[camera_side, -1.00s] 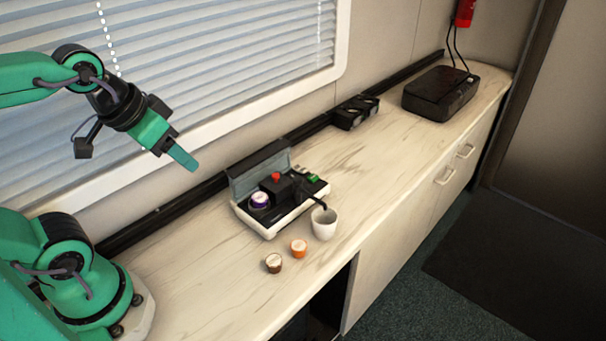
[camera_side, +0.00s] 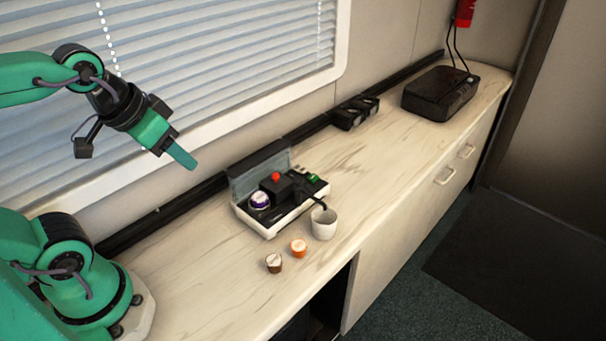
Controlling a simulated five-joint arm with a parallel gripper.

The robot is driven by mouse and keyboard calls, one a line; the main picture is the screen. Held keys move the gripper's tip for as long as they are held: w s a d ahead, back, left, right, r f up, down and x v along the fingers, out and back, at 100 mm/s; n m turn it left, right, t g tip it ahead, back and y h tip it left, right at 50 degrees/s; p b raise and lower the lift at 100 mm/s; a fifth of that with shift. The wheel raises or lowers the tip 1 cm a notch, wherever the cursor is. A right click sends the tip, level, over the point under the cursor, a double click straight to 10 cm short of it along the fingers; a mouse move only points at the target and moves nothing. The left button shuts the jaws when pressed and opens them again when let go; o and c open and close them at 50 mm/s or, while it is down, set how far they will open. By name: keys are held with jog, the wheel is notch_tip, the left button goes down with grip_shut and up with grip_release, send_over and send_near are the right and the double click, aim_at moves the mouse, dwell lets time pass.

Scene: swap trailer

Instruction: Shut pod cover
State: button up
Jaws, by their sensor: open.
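The pod machine (camera_side: 290,222) stands on the counter, a low white and black unit with a red button (camera_side: 276,176). Its grey cover (camera_side: 258,178) is raised, standing upright along the back edge. A purple pod with a pale top (camera_side: 260,199) sits in the machine, in front of the cover. My gripper (camera_side: 184,156) is open and empty. It hangs in the air to the upper left of the machine, apart from the cover, with its green finger pointing down and right.
A white cup (camera_side: 323,224) stands at the machine's front right, under its spout. An orange pod (camera_side: 298,248) and a brown pod (camera_side: 273,263) stand on the counter (camera_side: 190,290) in front. A black box (camera_side: 440,92) and small dark items (camera_side: 356,112) lie further back.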

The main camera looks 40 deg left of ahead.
jog(key=shift+c, duration=0.4)
jog(key=m+g, duration=0.6)
jog(key=m, duration=0.3)
send_over(275, 174)
notch_tip(275, 174, down, 8)
jog(key=shift+r, duration=0.15)
jog(key=shift+f, duration=3.9)
grip_shut()
